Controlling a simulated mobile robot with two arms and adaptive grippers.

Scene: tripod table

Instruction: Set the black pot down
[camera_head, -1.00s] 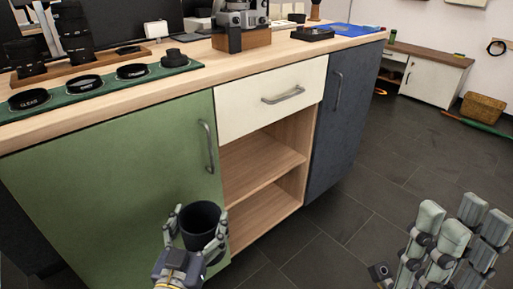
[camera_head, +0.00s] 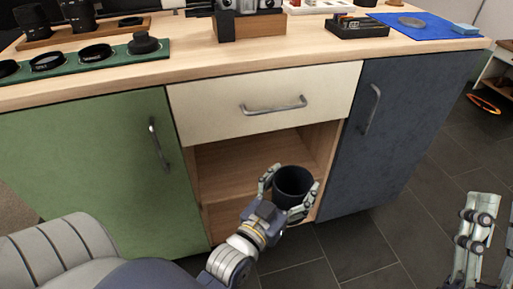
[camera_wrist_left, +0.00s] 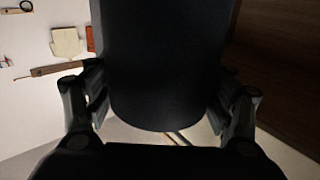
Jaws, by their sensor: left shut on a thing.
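The black pot (camera_head: 293,181) is upright in the head view, in front of the open shelf compartment (camera_head: 235,160) of the workbench. My left gripper (camera_head: 291,190) is shut on it, with fingers on both sides of its wall. In the left wrist view the pot (camera_wrist_left: 165,65) fills the middle between the fingers, and its far side is hidden. I cannot tell whether the pot is inside the compartment's front edge. My right gripper (camera_head: 483,240) is at the lower right, partly cut off and away from the pot.
A white drawer (camera_head: 270,103) is shut above the compartment. A green door (camera_head: 90,165) is left of it and a dark blue door (camera_head: 385,135) right, both shut. The wooden top (camera_head: 300,55) holds camera gear, lens filters and a blue mat (camera_head: 425,24). Dark floor (camera_head: 365,250) is clear.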

